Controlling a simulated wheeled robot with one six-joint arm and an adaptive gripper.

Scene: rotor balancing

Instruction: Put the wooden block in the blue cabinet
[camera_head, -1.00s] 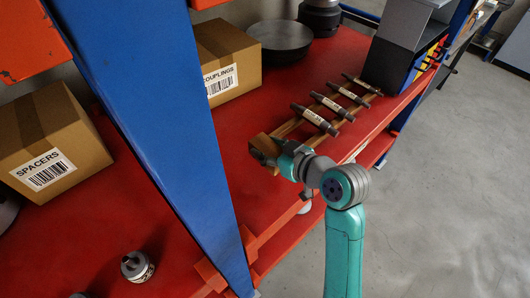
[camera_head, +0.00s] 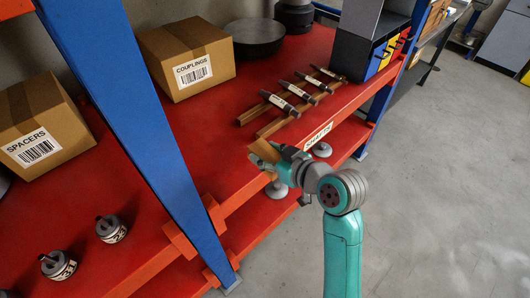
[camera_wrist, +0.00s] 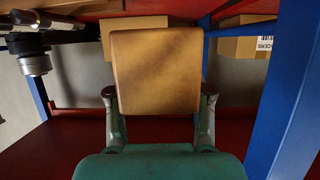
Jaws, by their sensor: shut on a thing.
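The wooden block (camera_head: 262,152) is between the fingers of my gripper (camera_head: 272,164), near the front edge of the red shelf. In the wrist view the block (camera_wrist: 158,68) stands upright and fills the middle. The fingers of my gripper (camera_wrist: 159,102) press on its two sides. No all-blue cabinet is clear in view. A dark grey cabinet (camera_head: 352,50) with blue and yellow fronts stands on the shelf at the upper right; I cannot tell whether any front is open.
Several dark shafts (camera_head: 320,84) lie on wooden rails left of the cabinet. A blue post (camera_head: 150,150) stands left of my gripper. Boxes marked COUPLINGS (camera_head: 190,55) and SPACERS (camera_head: 40,128) sit behind. Small metal rotors (camera_head: 111,229) stand lower left. The grey floor (camera_head: 440,180) at right is clear.

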